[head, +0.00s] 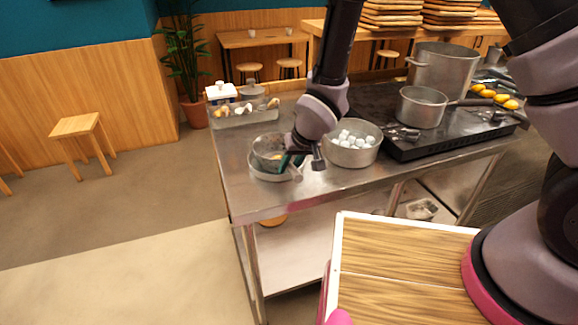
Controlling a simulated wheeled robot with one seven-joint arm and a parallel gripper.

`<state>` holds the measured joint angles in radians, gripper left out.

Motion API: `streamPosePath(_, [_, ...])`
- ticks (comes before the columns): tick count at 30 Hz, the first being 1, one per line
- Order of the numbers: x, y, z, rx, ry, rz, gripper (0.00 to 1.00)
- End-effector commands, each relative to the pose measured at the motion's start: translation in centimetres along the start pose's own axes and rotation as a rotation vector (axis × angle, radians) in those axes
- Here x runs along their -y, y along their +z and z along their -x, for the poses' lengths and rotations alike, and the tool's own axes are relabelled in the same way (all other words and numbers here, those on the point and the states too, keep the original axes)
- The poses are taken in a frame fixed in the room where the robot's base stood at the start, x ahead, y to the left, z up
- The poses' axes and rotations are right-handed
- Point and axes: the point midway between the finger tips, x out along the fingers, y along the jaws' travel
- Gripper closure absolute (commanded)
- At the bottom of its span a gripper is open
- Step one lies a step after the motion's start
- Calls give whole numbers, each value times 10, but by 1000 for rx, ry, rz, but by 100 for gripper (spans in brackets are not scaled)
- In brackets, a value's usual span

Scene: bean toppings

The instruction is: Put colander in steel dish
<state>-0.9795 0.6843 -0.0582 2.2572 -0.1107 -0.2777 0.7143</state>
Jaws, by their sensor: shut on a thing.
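The colander (267,147) is a small grey, mesh-like bowl near the left front of the steel counter. My gripper (287,163) comes down from above at its right side and is shut on its edge. A shallow round steel dish (262,175) lies directly under the colander. The colander appears to be within or just above the dish's rim; I cannot tell whether it touches the bottom. My gripper hides part of the right side of both.
A round metal bowl of white pieces (336,157) stands just right of my gripper. A black stove (399,149) holds a saucepan (421,108) and a large pot (446,72). A tray with small items (231,119) stands behind. The counter's front left is clear.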

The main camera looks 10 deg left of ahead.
Motion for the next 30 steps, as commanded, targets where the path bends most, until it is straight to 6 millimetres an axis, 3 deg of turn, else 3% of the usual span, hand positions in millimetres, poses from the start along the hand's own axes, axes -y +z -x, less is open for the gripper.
streamPosePath(5, [0, 1, -2, 0, 0, 0, 100])
streamPosePath(6, [-1, 1, -3, 0, 0, 0, 64])
streamPosePath(8, [0, 1, -2, 0, 0, 0, 42])
streamPosePath(20, [0, -1, 2, -1, 0, 0, 42])
streamPosePath(23, [0, -2, 14, -3, -1, -2, 42])
streamPosePath(30, [1, -2, 62, -4, -3, -1, 42])
